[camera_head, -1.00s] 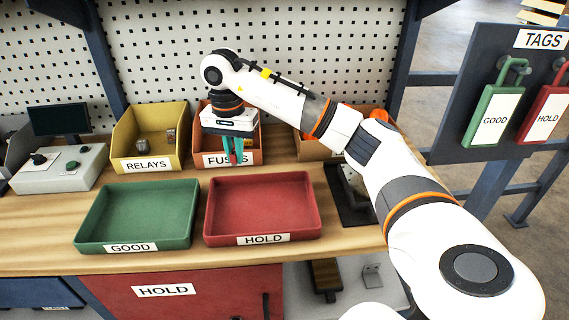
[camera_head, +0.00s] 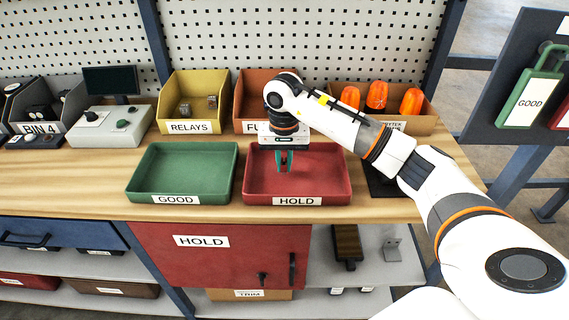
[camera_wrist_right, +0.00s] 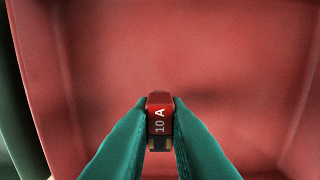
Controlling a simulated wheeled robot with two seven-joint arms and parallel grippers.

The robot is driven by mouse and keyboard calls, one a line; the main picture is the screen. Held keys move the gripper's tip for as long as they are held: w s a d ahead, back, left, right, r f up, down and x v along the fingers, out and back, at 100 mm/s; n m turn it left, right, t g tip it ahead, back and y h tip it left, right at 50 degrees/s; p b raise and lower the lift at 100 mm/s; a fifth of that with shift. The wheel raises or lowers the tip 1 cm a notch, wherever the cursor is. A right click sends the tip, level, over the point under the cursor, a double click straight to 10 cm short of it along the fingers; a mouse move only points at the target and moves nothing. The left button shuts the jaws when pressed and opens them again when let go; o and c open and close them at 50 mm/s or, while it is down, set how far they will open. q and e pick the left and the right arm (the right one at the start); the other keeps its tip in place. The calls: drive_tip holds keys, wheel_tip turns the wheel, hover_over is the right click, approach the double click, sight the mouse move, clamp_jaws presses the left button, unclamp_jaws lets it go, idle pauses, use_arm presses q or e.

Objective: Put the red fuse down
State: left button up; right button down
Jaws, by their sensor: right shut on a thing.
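My right gripper (camera_head: 284,160) is over the red HOLD tray (camera_head: 335,194), with its fingers pointing down. In the right wrist view its green fingers (camera_wrist_right: 160,125) are shut on the red fuse (camera_wrist_right: 159,113), which is marked 10 A. The floor of the tray (camera_wrist_right: 230,60) fills most of the wrist view behind the fuse. The fuse is barely visible in the head view. I cannot tell whether it touches the tray floor. The green GOOD tray (camera_head: 147,189) is beside the HOLD tray, to its left. My left gripper is not in view.
Behind the trays are the yellow RELAYS bin (camera_head: 190,127), the orange fuses bin (camera_head: 252,90), partly hidden by my arm, and a bin with orange beacons (camera_head: 377,97). A control box (camera_head: 110,125) stands at left. The HOLD tray looks otherwise empty.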

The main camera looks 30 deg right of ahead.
sight(284, 161)
drive_tip(key=shift+f, duration=0.85)
drive_tip(key=c, duration=1.4)
unclamp_jaws()
drive_tip(key=shift+c, duration=0.2)
drive_tip(key=shift+r, duration=0.4)
wheel_tip(284, 161, up, 12)
drive_tip(key=b, duration=0.1)
drive_tip(key=shift+f+b, duration=0.2)
drive_tip(key=shift+b, duration=0.1)
